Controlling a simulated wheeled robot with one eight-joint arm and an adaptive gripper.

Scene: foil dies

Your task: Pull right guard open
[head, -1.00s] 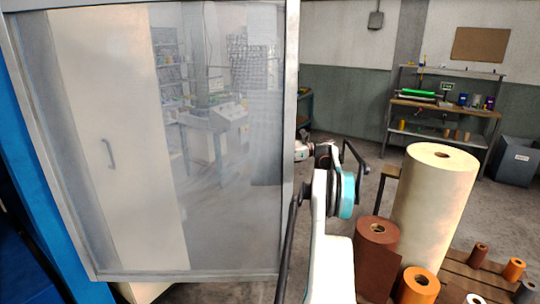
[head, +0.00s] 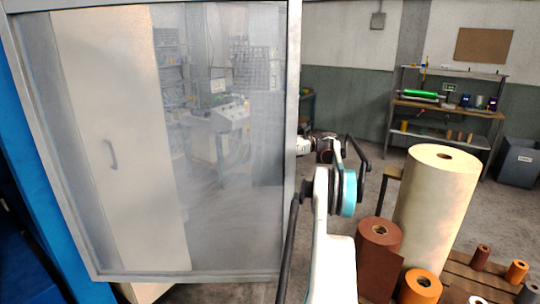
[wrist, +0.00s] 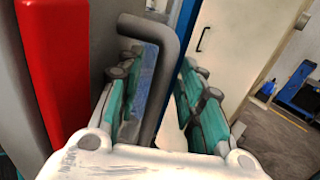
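A guard (head: 291,190), a clear panel in a grey frame, fills the left of the head view. In the wrist view a dark grey bent bar handle (wrist: 160,45) runs between the teal-padded fingers of my gripper (wrist: 158,70). The fingers stand apart on either side of the bar, with a blue gap showing on its left; the bar lies nearer the right finger. I see no clear grip on it. In the head view my gripper is hidden behind the guard's right edge. Which panel the handle belongs to is not clear.
A cream door (head: 120,150) with a dark handle shows through the guard. A blue frame (head: 50,150) stands at far left. A red strip (wrist: 55,75) is left of my gripper. Tall cream and brown rolls (head: 435,205) crowd the right. Bare floor lies beyond my arm.

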